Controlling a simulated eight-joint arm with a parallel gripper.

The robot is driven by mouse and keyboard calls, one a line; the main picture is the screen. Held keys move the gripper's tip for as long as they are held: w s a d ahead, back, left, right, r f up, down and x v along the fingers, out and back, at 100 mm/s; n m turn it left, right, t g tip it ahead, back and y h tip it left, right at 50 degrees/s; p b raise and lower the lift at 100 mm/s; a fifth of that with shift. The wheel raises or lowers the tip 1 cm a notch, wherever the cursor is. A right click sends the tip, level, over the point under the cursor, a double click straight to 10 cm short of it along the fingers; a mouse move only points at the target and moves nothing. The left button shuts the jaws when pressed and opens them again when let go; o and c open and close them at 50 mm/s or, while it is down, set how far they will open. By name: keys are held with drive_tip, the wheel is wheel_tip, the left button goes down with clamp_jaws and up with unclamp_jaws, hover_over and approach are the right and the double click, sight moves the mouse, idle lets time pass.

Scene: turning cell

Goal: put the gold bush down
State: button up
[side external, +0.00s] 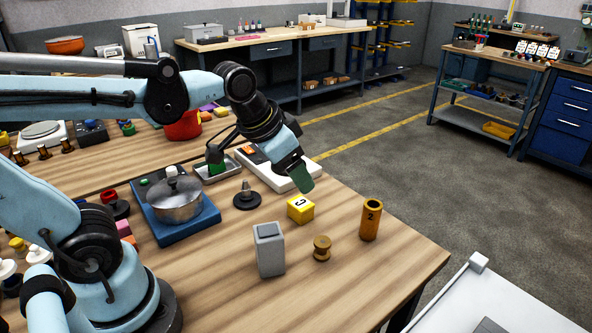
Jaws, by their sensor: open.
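The gold bush (371,219), a hollow upright cylinder marked 2, stands on the wooden table (350,280) near its right edge. Nothing touches it. My gripper (260,169) is open and empty, with its green-tipped fingers wide apart. It is above the table, up and to the left of the bush and clear of it. A small brass spool (322,248) stands to the left of the bush, closer to the camera.
A yellow cube (300,209), a grey box (269,250) and a black base with a peg (247,197) stand nearby. A pot (176,200) sits on a blue plate at left. A white device (280,171) lies behind. The front right table area is clear.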

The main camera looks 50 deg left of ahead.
drive_tip(key=shift+n+t, duration=0.8)
drive_tip(key=shift+n, duration=0.1)
drive_tip(key=s+f, duration=0.1)
drive_tip(key=s, duration=0.1)
drive_tip(key=s+a+f, duration=0.1)
drive_tip(key=f, duration=0.1)
drive_tip(key=shift+s+a, duration=0.1)
drive_tip(key=shift+s, duration=0.25)
